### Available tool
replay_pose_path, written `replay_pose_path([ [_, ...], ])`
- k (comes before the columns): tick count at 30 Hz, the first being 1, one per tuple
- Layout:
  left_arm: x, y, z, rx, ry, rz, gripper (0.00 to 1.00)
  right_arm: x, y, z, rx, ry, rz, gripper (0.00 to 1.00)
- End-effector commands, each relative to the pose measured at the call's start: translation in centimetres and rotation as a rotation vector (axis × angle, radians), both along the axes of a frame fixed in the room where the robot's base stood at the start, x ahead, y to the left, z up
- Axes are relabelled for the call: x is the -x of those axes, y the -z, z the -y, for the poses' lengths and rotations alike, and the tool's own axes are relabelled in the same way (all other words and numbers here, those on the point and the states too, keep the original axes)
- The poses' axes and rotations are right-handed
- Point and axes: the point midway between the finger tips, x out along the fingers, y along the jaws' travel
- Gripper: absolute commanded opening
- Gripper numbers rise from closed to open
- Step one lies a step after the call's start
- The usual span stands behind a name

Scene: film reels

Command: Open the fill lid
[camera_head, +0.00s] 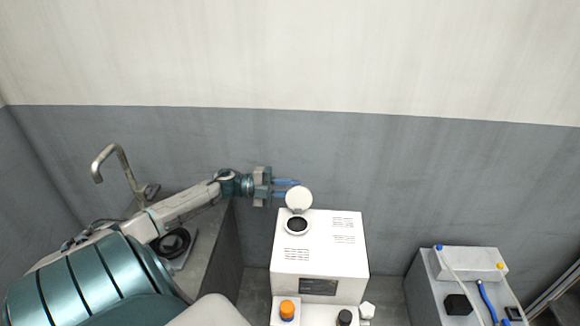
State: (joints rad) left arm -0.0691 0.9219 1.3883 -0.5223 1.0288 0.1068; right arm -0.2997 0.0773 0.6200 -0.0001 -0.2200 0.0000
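A white box-shaped machine (320,258) stands at the centre bottom. Its round white fill lid (299,199) is tilted up at the back of the top, and the round dark fill opening (297,225) shows in front of it. My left gripper (294,188) reaches in from the left. Its two blue fingers lie behind or beside the raised lid with a gap between them, so it looks open. The lid hides part of the fingertips, and I cannot tell whether they touch it. My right gripper is not in view.
An orange knob (287,309) and a black knob (345,317) sit at the machine's front. A grey sink counter with a curved tap (118,160) is at left. A grey cabinet (424,283) with small items stands at right. The wall rises close behind.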

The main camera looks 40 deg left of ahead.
Motion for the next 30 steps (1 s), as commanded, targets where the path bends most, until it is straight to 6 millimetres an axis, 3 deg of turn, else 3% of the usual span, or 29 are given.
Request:
replay_pose_path([
  [1,0.0,0.0,0.0,0.0,0.0,0.0,0.11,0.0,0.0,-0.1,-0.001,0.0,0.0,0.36],
  [3,0.0,0.0,0.0,0.0,0.0,0.0,0.0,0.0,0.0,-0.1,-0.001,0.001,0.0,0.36],
  [30,1.0,-0.8,0.8,-0.153,0.0,0.181,0.0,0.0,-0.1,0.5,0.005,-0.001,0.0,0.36],
])
